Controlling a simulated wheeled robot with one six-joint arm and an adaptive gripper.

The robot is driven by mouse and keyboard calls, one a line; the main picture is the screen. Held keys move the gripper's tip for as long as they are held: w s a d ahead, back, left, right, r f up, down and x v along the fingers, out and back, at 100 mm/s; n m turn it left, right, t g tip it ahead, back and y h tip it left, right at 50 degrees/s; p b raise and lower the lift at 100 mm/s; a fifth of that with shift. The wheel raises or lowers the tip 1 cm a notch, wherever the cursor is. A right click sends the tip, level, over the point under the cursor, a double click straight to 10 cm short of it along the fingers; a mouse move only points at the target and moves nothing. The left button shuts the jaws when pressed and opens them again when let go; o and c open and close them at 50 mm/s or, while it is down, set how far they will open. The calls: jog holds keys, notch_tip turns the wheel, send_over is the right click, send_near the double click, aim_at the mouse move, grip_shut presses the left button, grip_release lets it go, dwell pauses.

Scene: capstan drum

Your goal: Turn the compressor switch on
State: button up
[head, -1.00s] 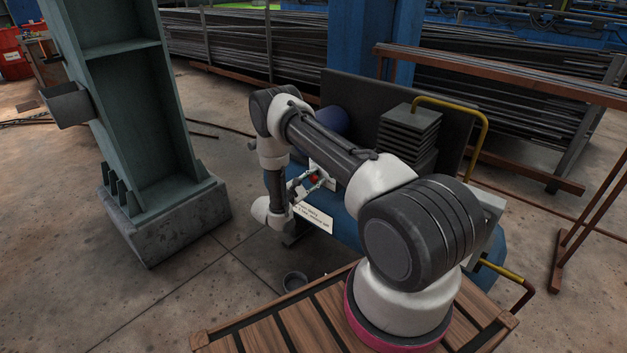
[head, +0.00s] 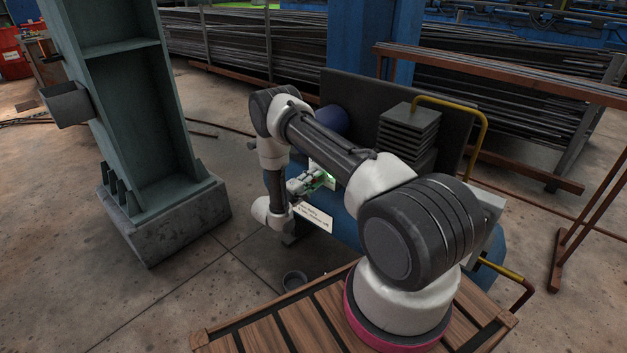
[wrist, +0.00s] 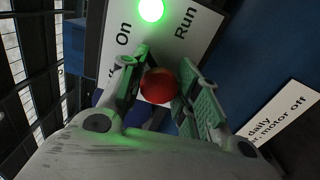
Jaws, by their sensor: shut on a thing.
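The switch's round red knob (wrist: 158,86) sits between the two fingers of my gripper (wrist: 164,68) in the wrist view. My gripper is shut on it. Behind it is a white label plate (wrist: 175,40) with the words "On" and "Run". A green lamp (wrist: 151,9) is lit on this plate and throws green light on the fingers. In the head view, my gripper (head: 318,180) is at the front of the compressor (head: 347,229), with a green glow at its tips. My arm hides part of the compressor, and the knob is hard to make out there.
A white sign (head: 313,217) hangs on the compressor's front, below my gripper. A yellow rail (head: 484,135) rises beside the finned block (head: 408,135). A green steel column (head: 135,110) stands at left. A small cup-like object (head: 294,281) is on the floor. Open floor lies between.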

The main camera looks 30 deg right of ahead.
jog(key=shift+s+f+m, duration=0.1)
jog(key=shift+m, duration=0.4)
jog(key=o, duration=1)
jog(key=v, duration=1.2)
